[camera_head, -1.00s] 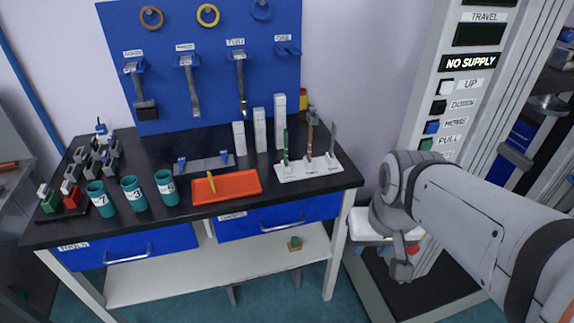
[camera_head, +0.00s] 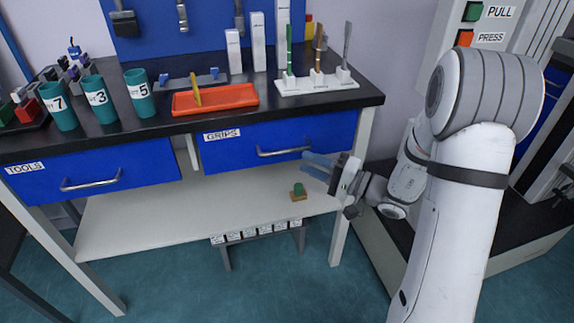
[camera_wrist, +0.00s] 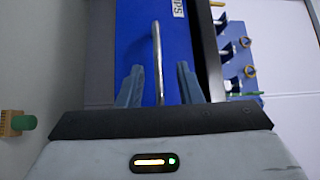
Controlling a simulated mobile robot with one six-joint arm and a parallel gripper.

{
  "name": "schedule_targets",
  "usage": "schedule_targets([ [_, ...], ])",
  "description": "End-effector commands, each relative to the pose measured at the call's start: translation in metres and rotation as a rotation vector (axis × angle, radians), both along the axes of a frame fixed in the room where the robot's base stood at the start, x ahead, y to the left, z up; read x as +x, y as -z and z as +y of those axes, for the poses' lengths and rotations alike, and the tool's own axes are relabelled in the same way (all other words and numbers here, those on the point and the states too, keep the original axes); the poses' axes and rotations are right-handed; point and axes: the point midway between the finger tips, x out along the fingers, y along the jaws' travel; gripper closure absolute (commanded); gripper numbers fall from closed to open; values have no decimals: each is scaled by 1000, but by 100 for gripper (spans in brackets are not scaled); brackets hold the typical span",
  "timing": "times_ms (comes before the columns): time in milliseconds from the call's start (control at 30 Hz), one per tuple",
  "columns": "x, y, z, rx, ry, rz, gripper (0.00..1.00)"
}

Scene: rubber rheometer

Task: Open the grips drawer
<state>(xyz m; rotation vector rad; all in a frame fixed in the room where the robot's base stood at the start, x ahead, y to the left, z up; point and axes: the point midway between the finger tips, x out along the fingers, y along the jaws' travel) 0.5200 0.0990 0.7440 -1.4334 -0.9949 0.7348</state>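The grips drawer (camera_head: 232,149) is a blue front labelled GRIPS under the right part of the black bench top, and it looks closed. Its metal bar handle (camera_head: 283,152) also shows in the wrist view (camera_wrist: 157,55). My gripper (camera_head: 306,163) is just right of and slightly below the handle in the head view. In the wrist view my gripper (camera_wrist: 160,82) has its two blue fingers apart, with the handle's near end between them in the picture. I cannot tell whether they touch it.
The blue TOOLS drawer (camera_head: 95,178) is to the left and looks closed. A small green-topped block (camera_head: 298,192) stands on the white lower shelf (camera_head: 180,213). The white bench leg (camera_head: 352,190) is close to my arm. Teal cups and an orange tray (camera_head: 215,99) stand above.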

Motion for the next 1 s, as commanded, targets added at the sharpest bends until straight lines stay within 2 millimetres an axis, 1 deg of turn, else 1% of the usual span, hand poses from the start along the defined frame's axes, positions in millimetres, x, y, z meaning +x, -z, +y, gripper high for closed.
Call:
schedule_targets([
  [33,5,6,-3,8,22,-10,67],
  [100,10,6,-1,14,36,-20,67],
  [167,13,5,4,15,38,-23,67],
  [400,31,-1,39,15,35,-23,67],
  [500,37,-2,50,13,36,-21,67],
  [600,42,-4,58,14,37,-21,67],
  [700,44,-5,61,14,38,-20,67],
  [933,44,-5,62,14,40,-19,67],
  [967,44,-5,62,14,40,-19,68],
  [1000,44,-5,62,14,40,-19,72],
])
